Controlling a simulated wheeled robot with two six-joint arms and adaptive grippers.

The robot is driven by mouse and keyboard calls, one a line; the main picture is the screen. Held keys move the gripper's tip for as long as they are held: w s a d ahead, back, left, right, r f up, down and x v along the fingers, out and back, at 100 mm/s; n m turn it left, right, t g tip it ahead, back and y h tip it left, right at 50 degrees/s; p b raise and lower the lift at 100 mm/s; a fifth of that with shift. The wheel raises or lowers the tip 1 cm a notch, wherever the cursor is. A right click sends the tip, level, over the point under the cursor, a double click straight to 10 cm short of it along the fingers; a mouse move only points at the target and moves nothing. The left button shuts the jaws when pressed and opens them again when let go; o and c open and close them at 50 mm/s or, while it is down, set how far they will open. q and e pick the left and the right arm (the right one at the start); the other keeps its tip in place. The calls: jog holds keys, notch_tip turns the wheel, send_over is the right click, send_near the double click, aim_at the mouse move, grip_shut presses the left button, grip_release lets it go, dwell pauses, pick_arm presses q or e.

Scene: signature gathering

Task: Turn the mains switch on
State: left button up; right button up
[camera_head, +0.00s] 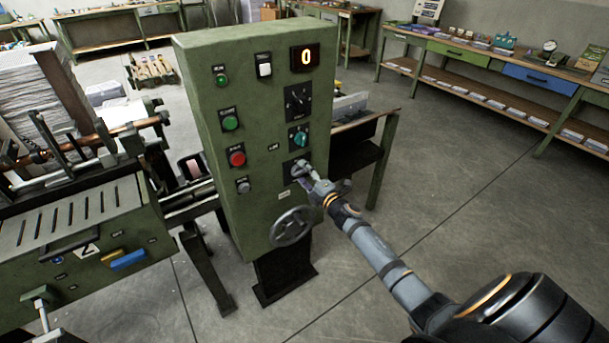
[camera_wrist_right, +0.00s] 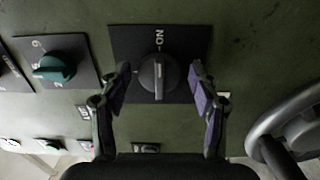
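The mains switch is a dark rotary knob (camera_wrist_right: 158,77) on a black square plate (camera_wrist_right: 186,40), low on the green control cabinet (camera_head: 215,80). A white "ON" mark stands above the knob in the right wrist view, and the knob has a pale line across its face. My right gripper (camera_head: 302,172) is at the plate and hides much of it in the head view. In the right wrist view its two fingers (camera_wrist_right: 160,84) are open, one on each side of the knob, with gaps between. My left gripper is not in view.
A handwheel (camera_head: 292,226) juts out just below the switch. A teal knob (camera_head: 299,138) sits above it, and a red button (camera_head: 237,158) is to the left. The display (camera_head: 305,58) reads 0. Open floor lies to the right of the cabinet.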

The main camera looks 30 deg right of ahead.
jog(key=shift+s, duration=0.1)
jog(key=s, duration=1.1)
jog(key=shift+s+d, duration=0.4)
jog(key=shift+d, duration=0.05)
dwell(0.3)
jog(key=s+d+f+m+g+h, duration=0.1)
jog(key=s+f+m+g, duration=0.25)
jog(key=f, duration=0.65)
jog(key=s+d+f+m+g+h, duration=0.1)
jog(key=s+d+f+m+g, duration=0.3)
jog(key=f, duration=0.6)
jog(key=s+a+f+m+h, duration=0.1)
jog(key=s+f+m, duration=0.1)
jog(key=s+f, duration=0.5)
jog(key=s+a+f+m+g, duration=0.3)
jog(key=s+f, duration=0.4)
jog(key=s, duration=0.2)
jog(key=s+a+f+m+g, duration=0.3)
jog(key=s+f, duration=0.4)
jog(key=s, duration=0.3)
jog(key=s+a+f+m+g+y, duration=0.1)
jog(key=s+a+f+m+g, duration=0.2)
jog(key=s+a+f, duration=0.2)
jog(key=s+f, duration=0.3)
jog(key=s, duration=0.2)
jog(key=shift+a, duration=0.2)
